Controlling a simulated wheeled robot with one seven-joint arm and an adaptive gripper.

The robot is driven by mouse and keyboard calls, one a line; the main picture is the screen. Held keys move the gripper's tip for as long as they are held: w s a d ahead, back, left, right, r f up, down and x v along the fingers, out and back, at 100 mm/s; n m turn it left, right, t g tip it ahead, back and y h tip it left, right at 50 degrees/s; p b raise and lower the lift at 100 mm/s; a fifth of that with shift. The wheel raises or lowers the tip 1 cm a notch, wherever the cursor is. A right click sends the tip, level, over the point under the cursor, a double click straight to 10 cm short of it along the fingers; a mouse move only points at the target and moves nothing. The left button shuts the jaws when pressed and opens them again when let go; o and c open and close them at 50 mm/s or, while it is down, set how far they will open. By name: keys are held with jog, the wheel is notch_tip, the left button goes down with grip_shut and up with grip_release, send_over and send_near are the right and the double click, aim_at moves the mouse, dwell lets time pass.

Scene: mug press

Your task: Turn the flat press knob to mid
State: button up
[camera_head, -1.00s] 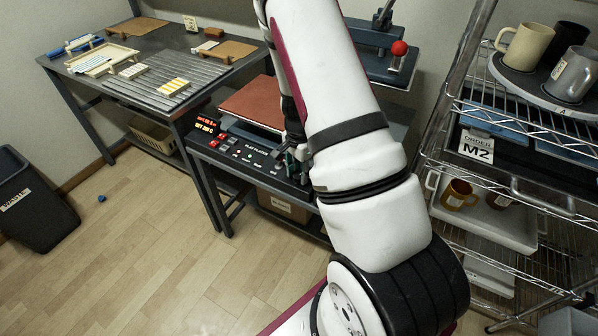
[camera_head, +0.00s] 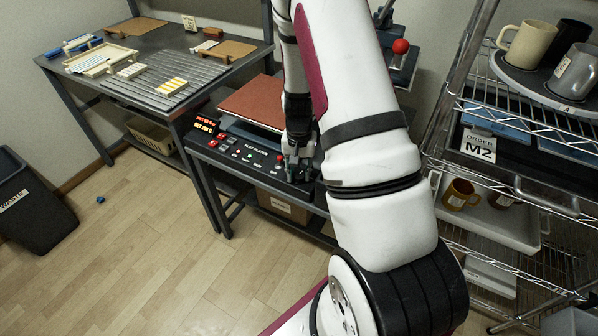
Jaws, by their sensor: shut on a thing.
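The flat press (camera_head: 262,102) stands on a dark bench, with a reddish-brown pad on top. Its black control panel (camera_head: 238,151) faces front, with lit red and orange digits, red buttons and small white labels. My gripper (camera_head: 291,176) points down at the panel's right end. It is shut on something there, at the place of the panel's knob. The knob itself is hidden behind the fingers, and its setting cannot be read.
A mug press with a red ball handle (camera_head: 400,46) stands behind my arm. A wire rack (camera_head: 452,150) with mugs and trays is close on the right. A grey table (camera_head: 150,75) with frames and pads is at left. A waste bin (camera_head: 32,205) stands on the open floor.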

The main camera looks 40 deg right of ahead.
aim_at(299, 174)
jog(key=shift+n, duration=0.7)
jog(key=o, duration=1.2)
notch_tip(299, 174, up, 12)
